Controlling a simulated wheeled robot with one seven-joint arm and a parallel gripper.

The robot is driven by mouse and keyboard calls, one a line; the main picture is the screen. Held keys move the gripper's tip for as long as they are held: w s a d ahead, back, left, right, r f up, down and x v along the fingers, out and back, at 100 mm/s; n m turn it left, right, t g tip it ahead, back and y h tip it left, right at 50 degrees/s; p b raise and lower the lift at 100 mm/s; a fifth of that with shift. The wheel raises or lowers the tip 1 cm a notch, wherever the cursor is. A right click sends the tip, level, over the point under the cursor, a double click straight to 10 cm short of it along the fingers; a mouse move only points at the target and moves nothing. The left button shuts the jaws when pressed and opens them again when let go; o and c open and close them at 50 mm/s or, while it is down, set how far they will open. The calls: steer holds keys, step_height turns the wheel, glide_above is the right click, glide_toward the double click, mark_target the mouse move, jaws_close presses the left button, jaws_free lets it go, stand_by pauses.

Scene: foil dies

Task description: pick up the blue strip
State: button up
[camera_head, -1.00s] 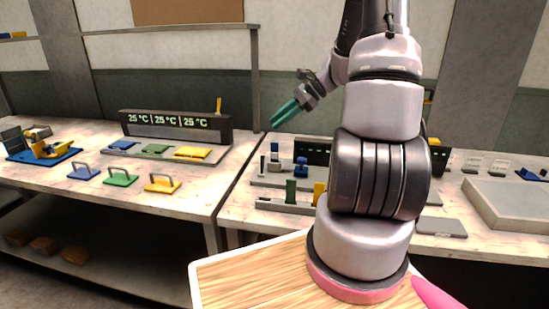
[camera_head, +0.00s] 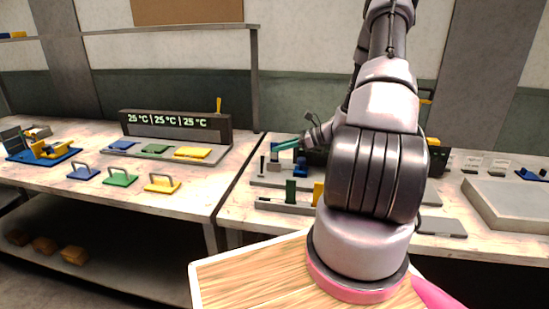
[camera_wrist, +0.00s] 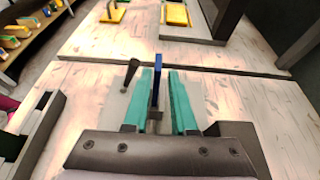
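In the wrist view the blue strip (camera_wrist: 157,75) stands upright on a light grey plate (camera_wrist: 112,108), its lower part in a small grey holder. It shows between my gripper's (camera_wrist: 162,75) two teal fingers, nearer the left one. The fingers are apart, with a clear gap on the strip's right; I cannot tell how deep it sits between them.
A dark knob-topped post (camera_wrist: 131,75) stands just left of the strip. In the head view, a blue block (camera_head: 301,167), a green strip (camera_head: 290,191) and a yellow strip (camera_head: 318,194) stand near. A heater with a display (camera_head: 176,125) is on the left bench (camera_head: 120,208).

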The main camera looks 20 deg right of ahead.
steer(key=x, duration=0.5)
steer(key=shift+a, duration=0.25)
jaws_close()
